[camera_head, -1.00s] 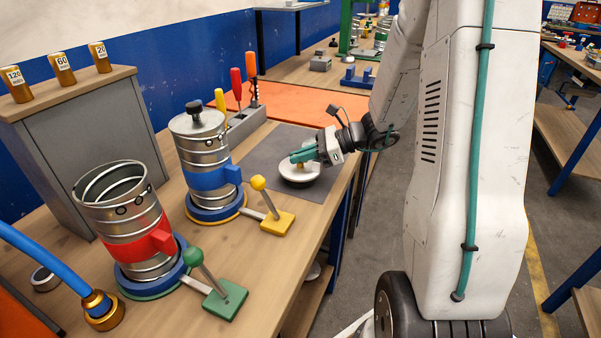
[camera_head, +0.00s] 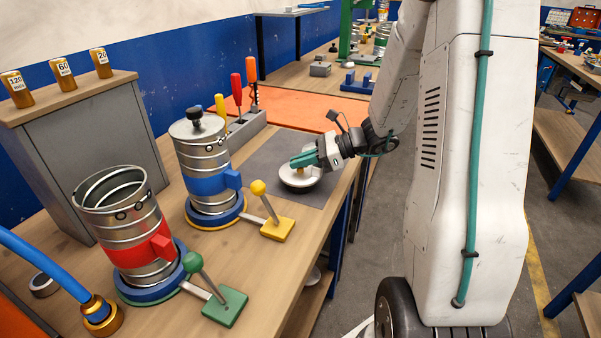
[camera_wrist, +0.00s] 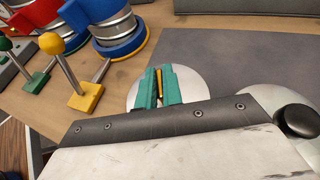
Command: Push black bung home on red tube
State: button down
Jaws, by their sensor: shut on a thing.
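The red tube (camera_head: 130,225) is a ribbed metal duct with a red band, upright at the left, its top open. A lid with a black knob (camera_head: 194,115) sits on the blue-banded tube (camera_head: 200,165) behind it. My gripper (camera_head: 303,158) is over the grey mat, away from both tubes. Its teal fingers are shut on the yellow knob (camera_wrist: 159,84) of a pale round bung (camera_head: 300,180) that is low at the mat. In the wrist view a pale round shape with a black knob (camera_wrist: 297,121) shows at the right; I cannot tell exactly what it is.
A yellow-knobbed lever (camera_head: 267,203) and a green-knobbed lever (camera_head: 205,275) stand in front of the tubes. A tool block (camera_head: 245,125) stands behind the mat (camera_head: 265,160).

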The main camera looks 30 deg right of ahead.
aim_at(304, 174)
jog(key=shift+r, duration=0.1)
jog(key=shift+r, duration=0.5)
notch_tip(304, 174, up, 2)
jog(key=shift+r, duration=0.1)
jog(key=shift+s+d+r, duration=0.1)
jog(key=shift+s+r, duration=0.1)
jog(key=shift+s, duration=0.5)
jog(key=s+d+r, duration=0.1)
jog(key=s, duration=1.3)
jog(key=shift+s+d+r, duration=0.15)
jog(key=shift+s+d, duration=0.1)
jog(key=shift+d, duration=0.15)
jog(key=shift+s+a, duration=0.1)
